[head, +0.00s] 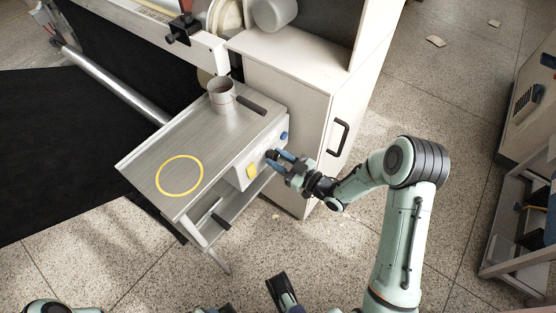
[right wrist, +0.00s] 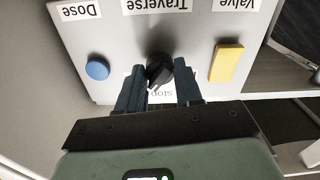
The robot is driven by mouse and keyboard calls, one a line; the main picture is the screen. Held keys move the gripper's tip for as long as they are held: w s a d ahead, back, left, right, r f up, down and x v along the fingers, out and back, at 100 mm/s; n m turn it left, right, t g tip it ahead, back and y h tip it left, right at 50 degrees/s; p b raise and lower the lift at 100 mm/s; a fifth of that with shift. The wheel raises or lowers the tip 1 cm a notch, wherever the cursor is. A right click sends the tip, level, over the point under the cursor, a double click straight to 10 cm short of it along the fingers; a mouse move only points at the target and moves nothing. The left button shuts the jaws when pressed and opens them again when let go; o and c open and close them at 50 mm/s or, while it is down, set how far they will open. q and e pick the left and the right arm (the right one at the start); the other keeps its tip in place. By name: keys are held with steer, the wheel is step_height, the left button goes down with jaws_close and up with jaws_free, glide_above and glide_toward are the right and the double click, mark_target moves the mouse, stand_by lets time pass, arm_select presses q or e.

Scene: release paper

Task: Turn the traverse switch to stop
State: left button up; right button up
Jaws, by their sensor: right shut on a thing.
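The traverse switch is a black knob (right wrist: 158,70) on the grey front panel (right wrist: 122,38), in the right wrist view, where the panel appears upside down. A Traverse label (right wrist: 157,5) sits on one side of it and a partly covered stop label (right wrist: 163,94) on the other. My right gripper (right wrist: 159,84) has its dark blue fingers on either side of the knob and is shut on it. In the head view my right gripper (head: 274,160) reaches the panel from the right and hides the knob.
A blue button (right wrist: 97,69) marked Dose and a yellow valve switch (right wrist: 226,62) flank the knob. The metal bench (head: 145,165) carries a cup (head: 221,99) and a yellow ring (head: 180,190). A cabinet (head: 300,110) with a black handle stands close behind. Floor in front is open.

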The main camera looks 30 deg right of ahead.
arm_select(q)
steer(key=w+a+f+t+y+b, duration=0.1)
steer(key=w+a+f+t+b, duration=0.15)
steer(key=w+f+b, duration=0.2)
steer(key=shift+s+a+f+n+g+b, duration=0.15)
steer(key=shift+s+a+f+g, duration=0.1)
steer(key=shift+s+f+g, duration=0.55)
steer(key=shift+s+a+f+n+g+b, duration=0.2)
steer(key=shift+s+f+g, duration=0.25)
steer(key=shift+s+f, duration=0.5)
arm_select(e)
steer(key=shift+n, duration=3.7)
arm_select(q)
steer(key=shift+s+r, duration=0.1)
steer(key=shift+r, duration=0.05)
arm_select(e)
steer(key=o, duration=1)
arm_select(q)
steer(key=shift+t, duration=0.7)
steer(key=w+r, duration=0.1)
steer(key=w+r+p, duration=0.2)
steer(key=shift+w+d+r, duration=0.15)
steer(key=shift+w+d, duration=0.15)
steer(key=shift+w, duration=0.05)
arm_select(e)
steer(key=v, duration=1.3)
steer(key=shift+s, duration=0.25)
